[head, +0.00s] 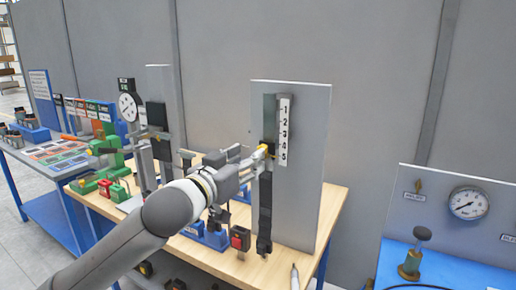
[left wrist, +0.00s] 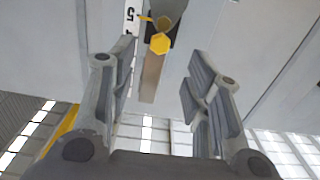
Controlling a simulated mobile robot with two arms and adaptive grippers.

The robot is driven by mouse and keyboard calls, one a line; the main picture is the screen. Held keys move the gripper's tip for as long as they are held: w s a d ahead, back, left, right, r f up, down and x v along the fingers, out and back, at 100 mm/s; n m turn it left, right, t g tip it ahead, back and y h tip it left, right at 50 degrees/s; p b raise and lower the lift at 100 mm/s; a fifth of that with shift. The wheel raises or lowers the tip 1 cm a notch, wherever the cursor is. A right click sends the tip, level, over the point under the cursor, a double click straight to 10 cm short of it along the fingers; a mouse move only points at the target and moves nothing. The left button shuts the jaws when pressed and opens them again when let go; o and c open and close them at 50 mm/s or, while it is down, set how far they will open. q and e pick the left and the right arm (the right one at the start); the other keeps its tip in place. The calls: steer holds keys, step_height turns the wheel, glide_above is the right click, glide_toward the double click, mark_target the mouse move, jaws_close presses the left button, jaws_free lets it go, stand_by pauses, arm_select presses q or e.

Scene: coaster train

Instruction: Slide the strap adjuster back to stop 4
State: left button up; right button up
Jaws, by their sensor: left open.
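The grey upright board (head: 305,190) carries a vertical strap track and a white number scale (head: 284,132) marked 1 to 5. The dark strap adjuster (head: 268,148) sits low on the track, near 4 and 5. In the left wrist view, its yellow hexagonal knob (left wrist: 160,44) shows with a yellow pointer (left wrist: 145,18) beside the 5 on the scale (left wrist: 130,17). The black strap (head: 265,210) hangs below. My left gripper (head: 262,160) is open at the adjuster; in the wrist view the knob lies beyond and between its spread fingers (left wrist: 155,85). My right gripper is not in view.
The board stands on a wooden table (head: 215,253) with a red-and-black block (head: 240,238) near its foot. A dial gauge stand (head: 128,105) and green devices (head: 115,155) are at the left. A blue bench with a gauge (head: 468,203) is at the right.

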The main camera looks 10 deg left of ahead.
arm_select(q)
steer(key=p+x, duration=0.1)
steer(key=x, duration=0.5)
jaws_close()
stand_by(0.3)
